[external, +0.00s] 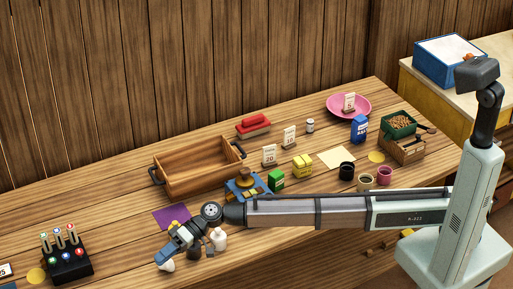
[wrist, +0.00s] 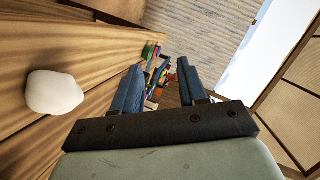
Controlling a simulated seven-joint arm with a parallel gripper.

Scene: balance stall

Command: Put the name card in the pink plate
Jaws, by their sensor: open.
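The pink plate (external: 332,107) lies at the far right of the table. A small white card marked with a number (external: 349,101) stands at it; I cannot tell whether it is inside or just in front. Two similar white cards, one marked 20 (external: 269,155) and one marked 10 (external: 289,137), stand mid-table. Another card (external: 5,270) is cut off at the left edge. I cannot tell which is the name card. My gripper (external: 168,250) is low over the front left of the table, far from the plate. In the wrist view my gripper (wrist: 158,72) is open and empty.
A white rounded object (wrist: 55,92) lies beside my gripper. A wooden tray (external: 190,174), a blue scale-like object (external: 240,191), green (external: 276,181) and yellow (external: 302,165) blocks and dark cups (external: 346,171) stand between my gripper and the plate. A black stand (external: 68,262) is at left.

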